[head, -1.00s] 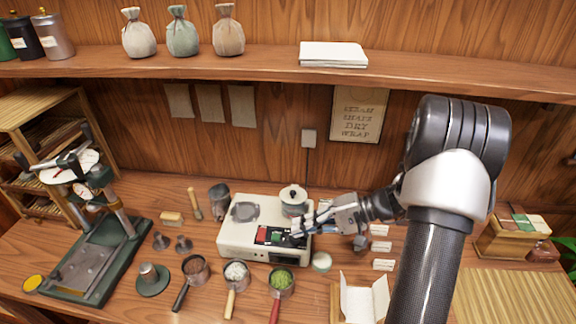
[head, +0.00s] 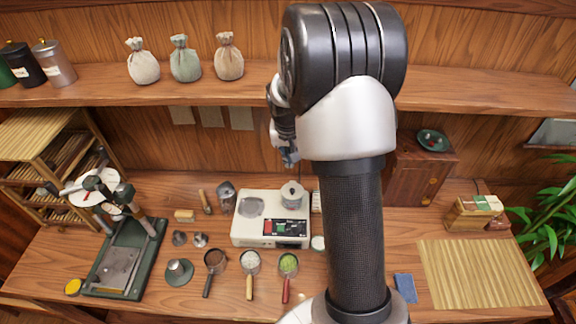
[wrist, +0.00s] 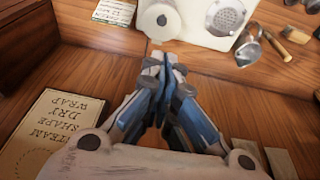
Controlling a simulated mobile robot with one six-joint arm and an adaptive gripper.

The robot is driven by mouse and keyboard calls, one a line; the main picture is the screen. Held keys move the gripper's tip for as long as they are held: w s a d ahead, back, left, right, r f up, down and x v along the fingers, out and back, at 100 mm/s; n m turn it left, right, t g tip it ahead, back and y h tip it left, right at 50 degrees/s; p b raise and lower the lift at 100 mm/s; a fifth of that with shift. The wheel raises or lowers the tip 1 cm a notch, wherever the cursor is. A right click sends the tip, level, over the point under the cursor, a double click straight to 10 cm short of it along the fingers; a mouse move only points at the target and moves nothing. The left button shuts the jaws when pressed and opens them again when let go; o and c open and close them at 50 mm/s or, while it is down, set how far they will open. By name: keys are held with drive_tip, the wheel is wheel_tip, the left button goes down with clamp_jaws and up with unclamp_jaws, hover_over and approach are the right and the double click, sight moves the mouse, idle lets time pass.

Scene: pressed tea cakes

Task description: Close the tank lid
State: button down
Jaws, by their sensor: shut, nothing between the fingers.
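The white steamer machine (head: 242,228) stands mid-table with a control panel on its front. Its small round tank (head: 292,194) is at the back right corner. In the wrist view the tank's pale round lid (wrist: 158,20) lies over the tank with a small darker knob in its middle; it looks seated, but I cannot make out the seam. My gripper (head: 290,160) is raised above and behind the machine, near the back wall, apart from the tank. In the wrist view its blue-grey fingers (wrist: 158,72) are together, with nothing between them.
Three scoops with contents, such as the green one (head: 288,264), lie in front of the machine. A press (head: 120,265) stands left. The shelf (head: 200,90) with cloth bags (head: 184,62) is above and behind. A slatted mat (head: 480,272) lies right. My arm hides the table's middle right.

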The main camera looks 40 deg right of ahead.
hover_over(292, 190)
drive_tip(key=w, duration=0.1)
drive_tip(key=x, duration=0.3)
drive_tip(key=s+a+x, duration=0.1)
drive_tip(key=x, duration=0.3)
drive_tip(key=s+x, duration=0.1)
drive_tip(key=x, duration=0.3)
drive_tip(key=shift+a+f, duration=0.2)
drive_tip(key=shift+f, duration=0.2)
drive_tip(key=shift+s+f, duration=0.1)
drive_tip(key=shift+f, duration=0.7)
drive_tip(key=shift+f+b, duration=0.1)
drive_tip(key=shift+b, duration=0.25)
drive_tip(key=f+b, duration=0.1)
drive_tip(key=b, duration=0.2)
drive_tip(key=shift+s+a+f, duration=0.25)
drive_tip(key=shift+s+f, duration=0.1)
drive_tip(key=shift+f, duration=0.05)
drive_tip(key=shift+s+r, duration=0.1)
drive_tip(key=shift+s, duration=0.05)
drive_tip(key=shift+a, duration=0.1)
